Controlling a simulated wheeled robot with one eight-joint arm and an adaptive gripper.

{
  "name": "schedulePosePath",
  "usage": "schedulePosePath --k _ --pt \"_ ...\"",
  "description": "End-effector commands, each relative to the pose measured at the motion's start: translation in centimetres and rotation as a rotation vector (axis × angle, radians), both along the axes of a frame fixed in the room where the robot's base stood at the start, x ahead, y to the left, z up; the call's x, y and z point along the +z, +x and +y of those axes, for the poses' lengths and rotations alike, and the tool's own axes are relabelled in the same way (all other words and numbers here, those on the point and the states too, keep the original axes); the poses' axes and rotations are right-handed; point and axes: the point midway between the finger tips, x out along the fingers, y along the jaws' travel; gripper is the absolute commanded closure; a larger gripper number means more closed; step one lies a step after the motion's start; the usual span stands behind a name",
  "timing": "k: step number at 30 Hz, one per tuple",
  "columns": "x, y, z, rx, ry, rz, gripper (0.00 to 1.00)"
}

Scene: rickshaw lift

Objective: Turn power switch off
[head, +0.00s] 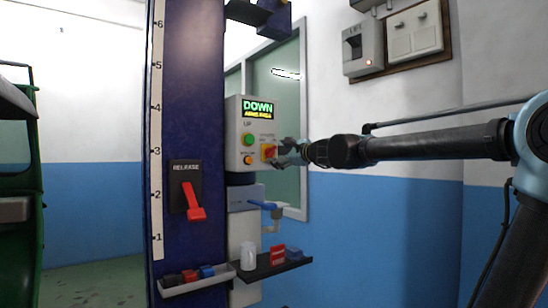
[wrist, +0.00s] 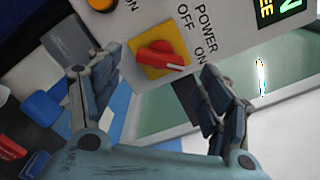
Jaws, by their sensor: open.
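The power switch (head: 269,152) is a red knob on a yellow plate, low on the right of the grey control box (head: 234,142). In the wrist view the red knob (wrist: 160,52) lies between my fingertips, with its white mark pointing right, toward the ON label (wrist: 201,56). The OFF label (wrist: 183,16) is above it. My gripper (head: 285,153) is beside the switch in the head view, and it also shows in the wrist view (wrist: 163,62). Its two fingers are spread, one on each side of the knob. I see no clear contact.
The box carries a green display (head: 258,108) reading DOWN, a green button (head: 249,139) and an orange one (head: 249,160). A red release lever (head: 194,202) is on the blue column (head: 190,70). A blue-handled valve (head: 262,205) and a small shelf (head: 270,268) are below.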

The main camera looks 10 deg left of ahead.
Motion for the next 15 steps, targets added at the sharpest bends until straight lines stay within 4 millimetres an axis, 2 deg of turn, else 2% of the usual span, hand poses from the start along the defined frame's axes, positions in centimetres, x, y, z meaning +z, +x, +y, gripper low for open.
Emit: schedulePosePath --k 7,15 --pt "0.0 2.1 2.4 -0.001 0.0 0.0 0.28" --pt "0.0 3.1 3.7 0.0 0.0 0.0 0.28"
